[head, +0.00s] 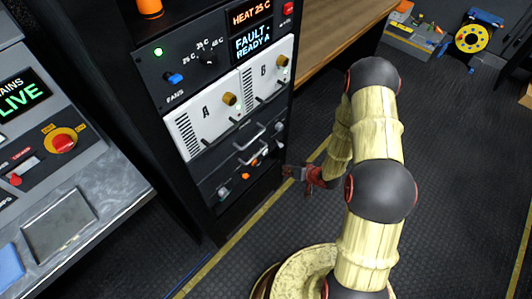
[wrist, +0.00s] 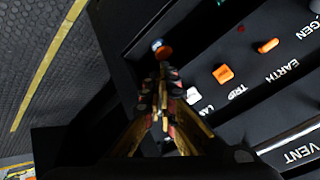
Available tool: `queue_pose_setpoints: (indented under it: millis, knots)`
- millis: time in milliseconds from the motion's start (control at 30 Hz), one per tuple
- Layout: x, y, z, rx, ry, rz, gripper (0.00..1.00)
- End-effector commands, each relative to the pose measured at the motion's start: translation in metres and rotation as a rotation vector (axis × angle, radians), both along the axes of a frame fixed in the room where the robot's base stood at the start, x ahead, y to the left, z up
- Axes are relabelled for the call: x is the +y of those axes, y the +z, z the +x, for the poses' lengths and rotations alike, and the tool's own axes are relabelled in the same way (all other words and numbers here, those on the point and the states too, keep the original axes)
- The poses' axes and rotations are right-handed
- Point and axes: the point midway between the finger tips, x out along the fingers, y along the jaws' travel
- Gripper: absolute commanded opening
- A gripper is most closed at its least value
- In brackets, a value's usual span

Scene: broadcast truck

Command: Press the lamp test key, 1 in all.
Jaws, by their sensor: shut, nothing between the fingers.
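The lower rack panel carries a small white key (wrist: 192,95) with a label beside it starting "LA"; the rest of that label is hidden by my gripper. An orange square key (wrist: 222,74) marked TRIP sits beside it. My gripper (wrist: 163,72) is shut and empty, its tips close to the panel's end, beside the white key. In the head view my gripper (head: 287,171) is right of the rack's lower panel.
An orange switch (wrist: 268,45) marked EARTH is farther along the panel. A pale bar handle (wrist: 290,134) lies near the VENT label. Above are white modules A (head: 205,112) and B (head: 266,72). A console (head: 60,140) stands left; open floor (head: 460,160) lies right.

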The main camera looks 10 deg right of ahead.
Motion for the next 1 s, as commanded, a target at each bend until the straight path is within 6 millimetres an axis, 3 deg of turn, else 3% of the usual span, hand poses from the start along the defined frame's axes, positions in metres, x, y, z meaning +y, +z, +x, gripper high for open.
queue_pose_setpoints:
  millis: [600, 1000]
  knots:
    - [0.043, 0.0, 0.058, 0.0, 0.002, -0.001, 0.0]
    - [0.049, 0.0, 0.068, 0.0, -0.001, 0.001, 0.0]
